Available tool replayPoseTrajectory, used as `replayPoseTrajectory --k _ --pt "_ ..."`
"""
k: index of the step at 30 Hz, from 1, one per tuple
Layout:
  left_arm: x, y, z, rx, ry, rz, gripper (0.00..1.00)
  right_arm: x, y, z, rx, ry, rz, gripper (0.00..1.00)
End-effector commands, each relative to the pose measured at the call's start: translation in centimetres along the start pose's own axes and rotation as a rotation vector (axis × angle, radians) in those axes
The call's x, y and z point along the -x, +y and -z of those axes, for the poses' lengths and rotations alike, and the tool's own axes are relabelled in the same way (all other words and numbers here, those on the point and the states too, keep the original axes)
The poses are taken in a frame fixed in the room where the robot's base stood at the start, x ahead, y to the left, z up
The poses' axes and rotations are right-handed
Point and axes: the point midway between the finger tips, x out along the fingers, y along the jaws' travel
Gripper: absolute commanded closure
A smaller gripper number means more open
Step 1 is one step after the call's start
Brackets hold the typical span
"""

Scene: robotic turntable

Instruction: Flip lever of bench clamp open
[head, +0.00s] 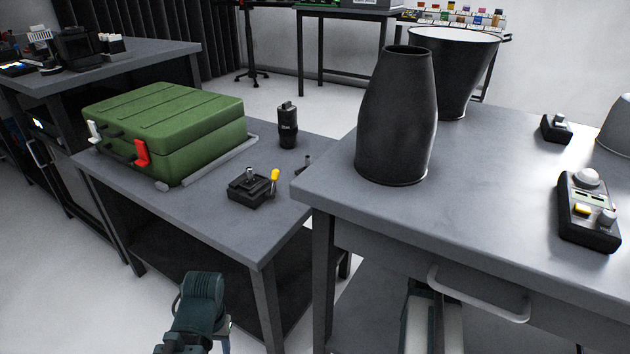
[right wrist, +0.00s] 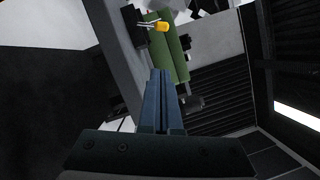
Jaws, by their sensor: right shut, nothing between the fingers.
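The bench clamp (head: 250,189) is a small black block with a metal post, on the lower grey bench in the head view. Its lever (head: 274,175) has a yellow grip and stands up at the clamp's right side. In the right wrist view the yellow lever grip (right wrist: 162,27) shows near the top, beyond the fingertips. My right gripper (right wrist: 160,74) is shut and empty, with its fingers pointing toward the bench and apart from the lever. A dark teal arm part of mine (head: 203,300) shows at the bottom of the head view without visible fingers. My left gripper is not seen.
A green case (head: 165,110) with a red latch (head: 141,153) lies left of the clamp. A black bottle-like device (head: 287,125) stands behind it. To the right, a higher bench (head: 480,205) carries a tall black vase (head: 397,120) and a control box (head: 588,212).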

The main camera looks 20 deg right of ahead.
Motion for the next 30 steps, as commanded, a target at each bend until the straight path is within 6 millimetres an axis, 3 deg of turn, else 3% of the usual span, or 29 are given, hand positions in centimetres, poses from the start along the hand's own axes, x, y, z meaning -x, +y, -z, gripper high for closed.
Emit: replayPoseTrajectory --k 15,21,30 --pt "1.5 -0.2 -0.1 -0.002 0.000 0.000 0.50 -9.8 -0.1 -0.5 -0.001 -0.002 -0.001 1.00" --pt "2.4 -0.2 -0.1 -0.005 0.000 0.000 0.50 -11.3 -0.1 -2.4 0.000 -0.001 0.000 1.00" --pt "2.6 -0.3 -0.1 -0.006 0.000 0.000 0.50 -12.0 0.0 -2.9 0.000 0.001 0.000 1.00"
